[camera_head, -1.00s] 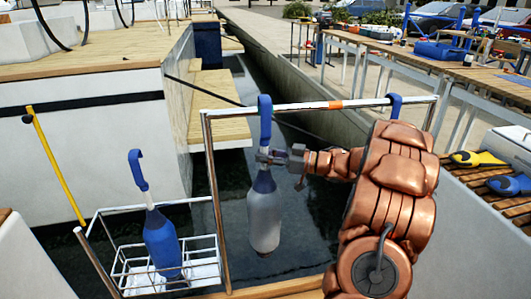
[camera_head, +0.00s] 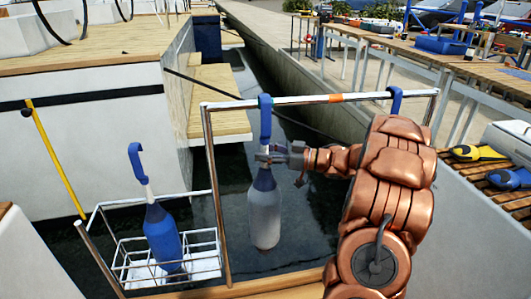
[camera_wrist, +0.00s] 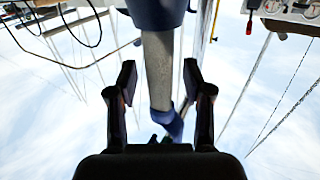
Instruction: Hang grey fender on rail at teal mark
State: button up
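The grey fender (camera_head: 264,218) hangs upright below the rail (camera_head: 300,100), over the water. Its blue hook (camera_head: 265,112) is at the rail, left of the orange mark (camera_head: 336,98), and looks hooked over it. I cannot make out a teal mark. My gripper (camera_head: 262,157) is at the fender's neck, just above its blue top. In the wrist view my gripper (camera_wrist: 159,80) has its fingers apart, on either side of the grey neck (camera_wrist: 158,70), with a visible gap on both sides. The blue hook (camera_wrist: 170,124) shows beyond the fingers.
A blue fender (camera_head: 162,238) with a hook stands in a white wire basket (camera_head: 120,255) at the lower left. Another blue hook (camera_head: 395,98) is on the rail's right end; my arm hides what is below. A yellow pole (camera_head: 55,160) leans at left.

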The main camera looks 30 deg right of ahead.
jog(key=shift+s+d, duration=0.1)
jog(key=v, duration=1.1)
jog(key=shift+s+d, duration=0.25)
jog(key=shift+s, duration=0.05)
